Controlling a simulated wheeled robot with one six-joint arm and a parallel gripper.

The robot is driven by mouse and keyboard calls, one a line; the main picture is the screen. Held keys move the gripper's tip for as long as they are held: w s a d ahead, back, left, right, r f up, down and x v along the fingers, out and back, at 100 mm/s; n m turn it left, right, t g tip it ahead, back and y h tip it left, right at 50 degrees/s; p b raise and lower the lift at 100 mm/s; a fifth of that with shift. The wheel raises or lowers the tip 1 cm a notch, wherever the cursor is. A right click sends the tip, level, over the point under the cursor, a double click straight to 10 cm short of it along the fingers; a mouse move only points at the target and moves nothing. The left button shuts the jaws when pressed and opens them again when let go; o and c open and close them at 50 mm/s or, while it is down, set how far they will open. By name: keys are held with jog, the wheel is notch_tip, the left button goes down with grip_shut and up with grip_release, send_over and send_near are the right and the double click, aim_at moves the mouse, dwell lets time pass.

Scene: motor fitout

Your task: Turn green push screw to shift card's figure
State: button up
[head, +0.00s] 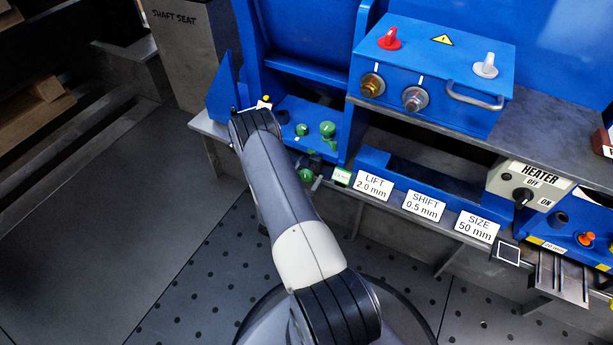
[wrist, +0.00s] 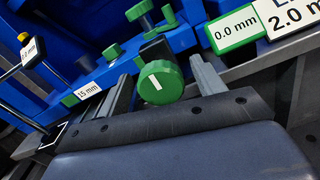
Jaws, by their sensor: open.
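A round green push screw knob (wrist: 160,84) with a white mark faces me in the wrist view; it also shows beside my arm in the head view (head: 305,176). My gripper (wrist: 159,70) is open, one finger on each side of the knob. Contact cannot be made out. A green-framed readout (wrist: 233,27) says 0.0 mm; it is small in the head view (head: 341,177). The SHIFT card (head: 422,205) reads 0.5 mm, right of the LIFT card (head: 373,185), which reads 2.0 mm. My arm hides most of the gripper in the head view.
Other green knobs (head: 327,129) sit on the blue fixture behind the screw. A 15 mm label (wrist: 88,92) is left of the knob. A SIZE card (head: 476,226) reads 50 mm. A blue control box (head: 430,75) and a heater switch (head: 523,195) stand farther right.

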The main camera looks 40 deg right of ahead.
jog(key=shift+d, duration=0.15)
jog(key=shift+c, duration=0.4)
jog(key=c, duration=0.9)
jog(key=shift+b, duration=0.3)
jog(key=m+b, duration=0.1)
jog(key=m, duration=0.1)
jog(key=m+b, duration=0.2)
jog(key=shift+f+m, duration=0.2)
jog(key=shift+m, duration=0.2)
jog(key=shift+m+b, duration=1.6)
jog(key=shift+m, duration=0.3)
jog(key=shift+s+r, duration=0.1)
